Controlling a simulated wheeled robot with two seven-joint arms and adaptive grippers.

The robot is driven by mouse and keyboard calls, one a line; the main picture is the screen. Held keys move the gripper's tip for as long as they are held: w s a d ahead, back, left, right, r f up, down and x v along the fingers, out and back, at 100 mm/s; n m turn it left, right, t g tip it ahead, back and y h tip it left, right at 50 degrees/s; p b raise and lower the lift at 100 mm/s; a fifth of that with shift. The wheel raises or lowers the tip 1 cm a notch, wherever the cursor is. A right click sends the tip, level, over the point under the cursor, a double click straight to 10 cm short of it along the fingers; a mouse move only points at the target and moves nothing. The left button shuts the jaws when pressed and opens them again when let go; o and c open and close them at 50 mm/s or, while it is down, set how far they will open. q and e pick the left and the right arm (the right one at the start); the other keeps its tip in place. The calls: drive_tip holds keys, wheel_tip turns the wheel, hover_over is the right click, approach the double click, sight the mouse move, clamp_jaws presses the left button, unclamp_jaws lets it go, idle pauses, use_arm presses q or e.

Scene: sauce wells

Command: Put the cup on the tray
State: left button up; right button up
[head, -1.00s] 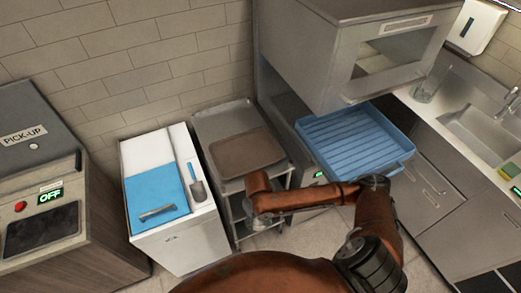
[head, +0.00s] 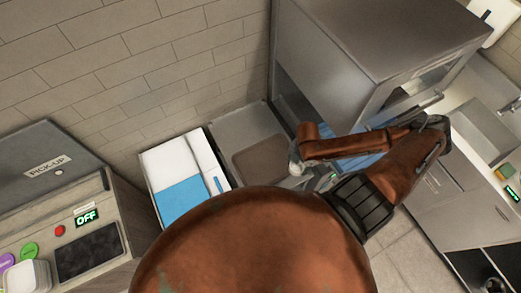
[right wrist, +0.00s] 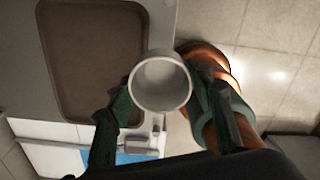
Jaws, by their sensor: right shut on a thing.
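The cup (right wrist: 161,83) is pale grey and round. The right wrist view looks into its open mouth. My right gripper (right wrist: 160,92) is shut on it, with a dark green finger on each side. The brown tray (right wrist: 92,62), rectangular with rounded corners, lies left of the cup in that view. In the head view the tray (head: 256,164) lies on a steel surface, just left of my right arm's far end. My left gripper is not in view.
The steel surface (head: 240,122) shows bare around the tray. A white counter with a blue mat (head: 187,204) stands left of it. A large steel hood (head: 385,40) stands to the right, with a blue rack (head: 357,163) partly behind my arm. A pick-up station (head: 60,215) is at far left.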

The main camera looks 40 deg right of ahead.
drive_tip(key=shift+w+r, duration=0.1)
drive_tip(key=shift+w, duration=0.2)
drive_tip(key=shift+w+a+f+b, duration=0.85)
drive_tip(key=shift+w+f+b, duration=0.25)
drive_tip(key=shift+w+f, duration=0.65)
drive_tip(key=shift+w+a+f+b, duration=0.9)
drive_tip(key=shift+w+f+b, duration=0.35)
drive_tip(key=shift+w, duration=0.9)
drive_tip(key=shift+w+a+f+b, duration=0.95)
drive_tip(key=shift+w+f, duration=0.7)
drive_tip(key=shift+w, duration=0.3)
drive_tip(key=f+b, duration=0.3)
drive_tip(key=b, duration=0.2)
drive_tip(key=shift+w+f, duration=0.2)
drive_tip(key=shift+f, duration=0.15)
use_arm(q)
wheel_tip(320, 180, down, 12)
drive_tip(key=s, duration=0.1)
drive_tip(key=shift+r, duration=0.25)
use_arm(e)
drive_tip(key=shift+r, duration=0.1)
drive_tip(key=o, duration=1.2)
